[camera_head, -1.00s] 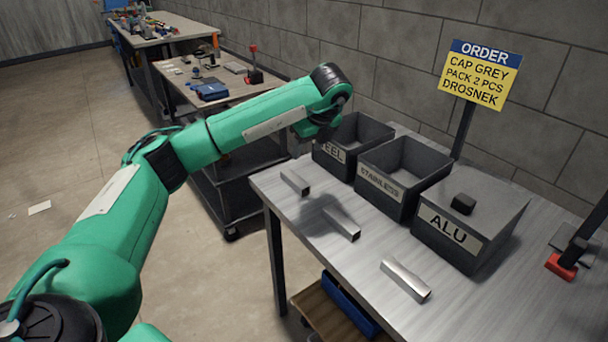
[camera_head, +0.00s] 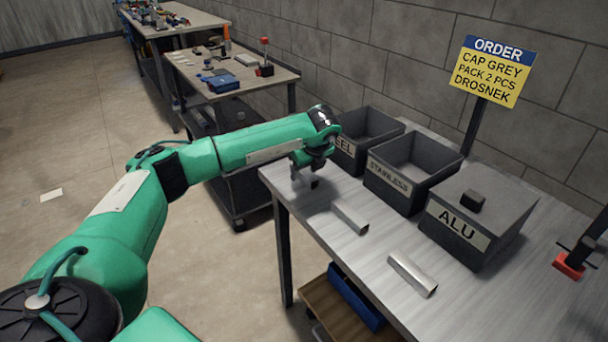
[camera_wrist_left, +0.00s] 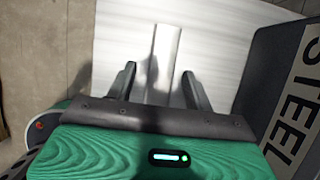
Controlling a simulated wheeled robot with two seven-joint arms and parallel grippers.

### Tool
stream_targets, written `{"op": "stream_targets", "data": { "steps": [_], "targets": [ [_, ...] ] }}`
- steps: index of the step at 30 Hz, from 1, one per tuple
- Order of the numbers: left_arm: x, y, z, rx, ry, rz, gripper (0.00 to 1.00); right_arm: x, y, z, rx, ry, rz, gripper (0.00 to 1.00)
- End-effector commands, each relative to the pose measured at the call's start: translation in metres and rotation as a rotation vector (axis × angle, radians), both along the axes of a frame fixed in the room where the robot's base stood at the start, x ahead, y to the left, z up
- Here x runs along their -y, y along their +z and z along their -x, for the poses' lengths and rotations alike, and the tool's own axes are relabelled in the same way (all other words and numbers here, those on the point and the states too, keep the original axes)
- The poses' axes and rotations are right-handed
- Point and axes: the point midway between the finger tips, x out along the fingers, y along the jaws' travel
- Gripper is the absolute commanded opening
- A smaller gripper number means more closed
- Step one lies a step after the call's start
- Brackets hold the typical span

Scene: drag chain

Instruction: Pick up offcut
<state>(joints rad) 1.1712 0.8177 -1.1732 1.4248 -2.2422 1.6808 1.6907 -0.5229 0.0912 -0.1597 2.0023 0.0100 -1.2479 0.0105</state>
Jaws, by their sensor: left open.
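One metal offcut (camera_wrist_left: 165,55) lies on the table ahead of and between the fingers of my left gripper (camera_wrist_left: 160,82) in the left wrist view. The fingers are apart and not closed on it. In the head view my left gripper (camera_head: 307,182) is low over the table's left end, beside the STEEL bin, and hides the offcut spot there. A second offcut (camera_head: 350,217) lies in front of the STAINLESS bin, and a third (camera_head: 412,273) lies in front of the ALU bin. My right gripper is not in view.
The STEEL bin (camera_head: 372,120), STAINLESS bin (camera_head: 385,188) and closed-looking ALU bin (camera_head: 462,228) line the table's back. A dark block (camera_head: 472,201) sits on the ALU bin. An order sign (camera_head: 490,70) stands behind.

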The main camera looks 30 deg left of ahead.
Motion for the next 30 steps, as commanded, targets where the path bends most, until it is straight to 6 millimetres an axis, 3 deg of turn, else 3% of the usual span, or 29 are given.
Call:
{"op": "stream_targets", "data": {
  "steps": [7,15,25,30],
  "targets": [
    [-0.001,-0.003,-0.001,0.001,0.000,0.000,0.53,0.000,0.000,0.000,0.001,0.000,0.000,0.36],
    [-0.001,-0.002,-0.001,0.001,0.000,0.000,0.02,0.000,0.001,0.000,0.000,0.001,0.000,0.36],
    [0.000,0.001,-0.001,0.002,-0.001,0.001,0.01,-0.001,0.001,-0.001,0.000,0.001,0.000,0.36],
    [0.000,0.016,-0.001,0.004,-0.001,0.001,0.01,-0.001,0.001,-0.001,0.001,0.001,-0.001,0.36]
  ]
}}
